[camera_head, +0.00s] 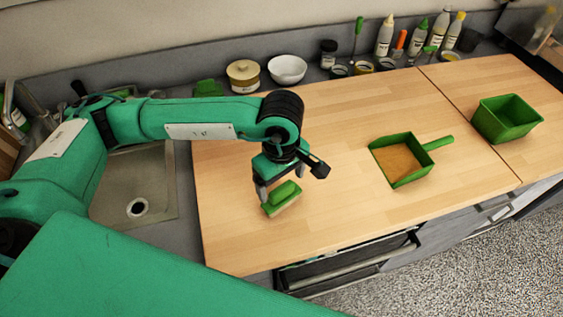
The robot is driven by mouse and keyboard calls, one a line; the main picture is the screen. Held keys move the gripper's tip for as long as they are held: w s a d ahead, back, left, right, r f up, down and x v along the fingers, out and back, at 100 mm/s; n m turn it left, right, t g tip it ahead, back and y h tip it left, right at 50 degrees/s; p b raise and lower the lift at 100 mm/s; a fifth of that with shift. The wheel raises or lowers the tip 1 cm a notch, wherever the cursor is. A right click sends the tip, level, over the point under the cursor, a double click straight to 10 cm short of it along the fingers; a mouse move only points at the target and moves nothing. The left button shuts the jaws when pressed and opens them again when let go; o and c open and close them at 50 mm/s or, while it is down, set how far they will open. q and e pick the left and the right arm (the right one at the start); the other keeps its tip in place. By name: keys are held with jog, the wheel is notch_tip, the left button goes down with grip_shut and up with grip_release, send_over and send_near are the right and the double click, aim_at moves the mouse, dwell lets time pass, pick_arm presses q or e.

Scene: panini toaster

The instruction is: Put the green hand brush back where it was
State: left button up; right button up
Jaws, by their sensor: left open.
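The green hand brush (283,199) is on or just above the wooden worktop, near its left front part. It has a green top and a paler underside. My left gripper (268,191) is right at the brush, pointing down, with its fingers open. One finger shows at the brush's left end. I cannot tell whether the fingers touch the brush. A green dustpan (429,144) with brown contents lies on the worktop to the right, its handle pointing right. My right gripper is not in view.
A green bin (507,118) stands on the worktop at the right. A sink (137,190) lies to the left. The worktop (340,190) between brush and dustpan is clear.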

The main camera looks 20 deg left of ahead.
aim_at(282, 187)
pick_arm(q)
notch_tip(282, 187, up, 9)
jog(key=b, duration=0.2)
jog(key=shift+r, duration=0.1)
dwell(0.4)
